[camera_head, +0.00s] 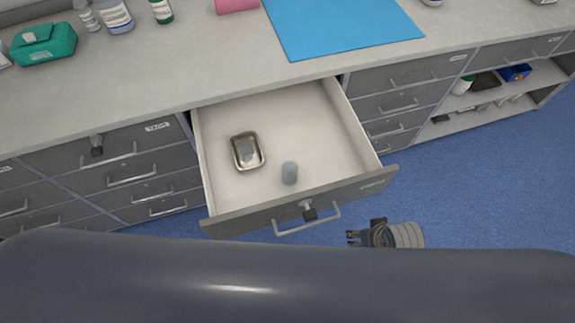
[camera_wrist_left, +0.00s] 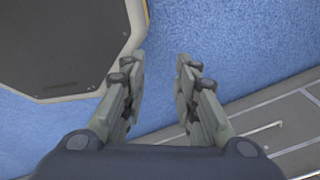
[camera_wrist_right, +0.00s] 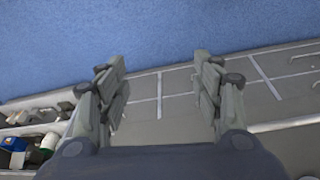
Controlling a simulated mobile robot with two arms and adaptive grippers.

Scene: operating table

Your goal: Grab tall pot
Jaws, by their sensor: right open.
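A small grey upright pot (camera_head: 289,172), which looks like the tall pot, stands in the open drawer (camera_head: 300,110) near its front. A shiny metal dish (camera_head: 247,151) lies to its left in the same drawer. My right gripper (camera_head: 353,238) is outside the drawer, in front and to the right of the drawer front, apart from the pot. In the right wrist view my right gripper (camera_wrist_right: 160,70) is open and empty. In the left wrist view my left gripper (camera_wrist_left: 158,68) is open and empty over the blue floor. Neither wrist view shows the pot.
The drawer front with its handle (camera_head: 308,218) stands between my right gripper and the pot. The counter (camera_head: 190,65) above holds a blue mat (camera_head: 340,25), a green pack (camera_head: 43,43) and several bottles. An open shelf (camera_head: 500,98) is at the right.

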